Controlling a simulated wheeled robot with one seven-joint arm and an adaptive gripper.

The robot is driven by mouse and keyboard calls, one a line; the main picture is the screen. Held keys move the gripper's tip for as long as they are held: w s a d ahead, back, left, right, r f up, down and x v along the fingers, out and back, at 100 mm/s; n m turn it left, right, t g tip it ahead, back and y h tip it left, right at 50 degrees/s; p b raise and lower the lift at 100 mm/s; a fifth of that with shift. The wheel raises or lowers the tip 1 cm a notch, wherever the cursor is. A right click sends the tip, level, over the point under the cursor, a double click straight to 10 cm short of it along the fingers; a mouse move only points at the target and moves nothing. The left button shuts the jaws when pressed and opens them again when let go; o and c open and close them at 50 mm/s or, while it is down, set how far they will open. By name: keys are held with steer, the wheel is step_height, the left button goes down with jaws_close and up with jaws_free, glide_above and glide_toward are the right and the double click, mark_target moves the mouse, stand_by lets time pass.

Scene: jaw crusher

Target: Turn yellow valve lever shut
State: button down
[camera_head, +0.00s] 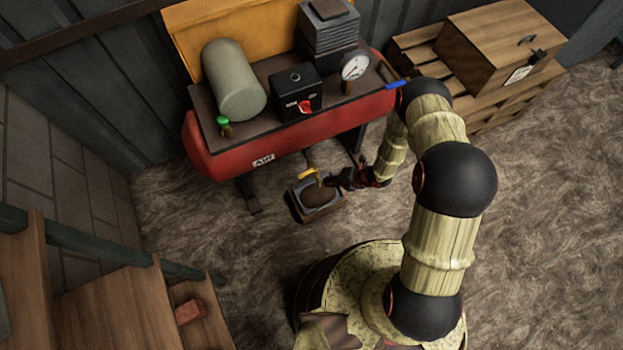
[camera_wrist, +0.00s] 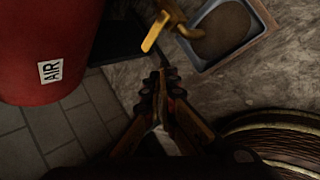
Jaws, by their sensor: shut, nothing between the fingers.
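The yellow valve lever (camera_head: 306,173) sits low under the front of the red air tank (camera_head: 290,138), above a small tray. In the wrist view the lever (camera_wrist: 155,33) shows as a flat yellow bar slanting down to the left from the valve body (camera_wrist: 172,12). My gripper (camera_wrist: 165,76) is shut and empty, its fingertips just below the lever's lower end in that picture. A small gap seems to lie between them. In the head view my gripper (camera_head: 335,180) is at the right of the lever, and its fingers are dark and hard to make out.
The square tray (camera_head: 317,210) with brown contents stands on the floor below the valve. Tank legs (camera_head: 247,195) stand nearby. A pallet with a wooden box (camera_head: 500,50) is at the back right. Wooden steps (camera_head: 110,300) are at the lower left. Floor at the right is clear.

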mark_target(308, 173)
steer(key=w+a+f+m+b, duration=0.4)
steer(key=a+f+m+b, duration=0.2)
steer(key=a+f+m, duration=0.1)
steer(key=shift+w+f+m+g, duration=0.3)
steer(key=shift+f+m, duration=0.55)
steer(key=shift+m, duration=0.55)
